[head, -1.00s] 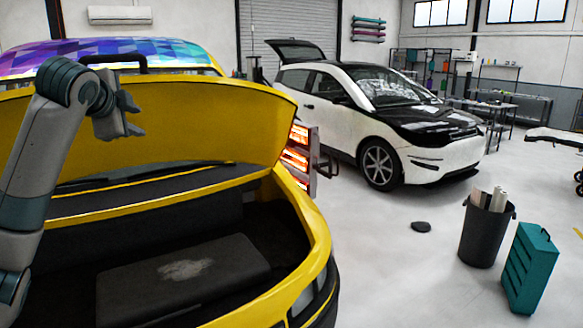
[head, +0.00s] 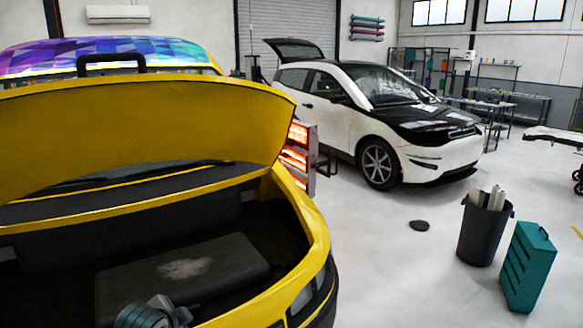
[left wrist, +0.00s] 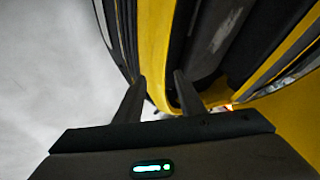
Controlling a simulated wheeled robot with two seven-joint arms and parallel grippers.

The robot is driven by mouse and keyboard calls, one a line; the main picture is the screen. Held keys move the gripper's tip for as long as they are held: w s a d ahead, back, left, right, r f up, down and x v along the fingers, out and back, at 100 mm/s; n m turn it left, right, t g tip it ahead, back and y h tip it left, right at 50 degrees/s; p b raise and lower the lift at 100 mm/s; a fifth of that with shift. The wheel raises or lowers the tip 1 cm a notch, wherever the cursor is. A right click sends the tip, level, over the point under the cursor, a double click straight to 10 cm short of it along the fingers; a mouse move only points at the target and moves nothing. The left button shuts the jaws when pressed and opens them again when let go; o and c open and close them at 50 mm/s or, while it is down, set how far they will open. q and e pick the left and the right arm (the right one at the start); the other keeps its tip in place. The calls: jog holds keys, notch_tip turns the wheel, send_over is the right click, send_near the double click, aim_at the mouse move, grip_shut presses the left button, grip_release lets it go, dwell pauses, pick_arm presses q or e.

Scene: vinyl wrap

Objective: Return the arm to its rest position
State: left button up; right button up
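My left arm (head: 145,315) shows only as a small grey piece at the bottom edge of the head view, in front of the yellow car's open trunk. In the left wrist view my left gripper (left wrist: 158,84) has its two dark fingers apart, with nothing held between them. Beyond the fingers are the yellow bodywork (left wrist: 154,40) and dark parts of the car, with pale floor at the left. I cannot tell how close the fingers are to the bodywork. My right gripper is in neither view.
The yellow car's raised lid (head: 150,125) and trunk rim (head: 312,235) are close in front. A dark box-like block (head: 185,275) lies in the trunk. A lit heater panel (head: 300,155), a dark bin (head: 482,235) and a teal cabinet (head: 527,265) stand right. Floor between is mostly clear.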

pick_arm(q)
jog(key=s+d+f+n+g, duration=0.1)
jog(key=s+f+n, duration=0.1)
jog(key=s+f, duration=0.65)
jog(key=s+d+f+n+g, duration=0.1)
jog(key=s+f+n+g, duration=0.1)
jog(key=s+f, duration=0.65)
jog(key=s+f+n+g, duration=0.2)
jog(key=s+n, duration=0.2)
jog(key=s, duration=1.8)
notch_tip(320, 180, down, 29)
jog(key=g+b, duration=0.1)
jog(key=b, duration=0.2)
jog(key=s+a+f+g+b, duration=0.1)
jog(key=s+a+f+b, duration=0.2)
jog(key=s+f, duration=1.5)
notch_tip(320, 180, down, 4)
jog(key=shift+s+a+f+m+y, duration=0.2)
jog(key=shift+s+f+m+y, duration=0.05)
jog(key=shift+s+m+y, duration=0.1)
jog(key=shift+c, duration=0.6)
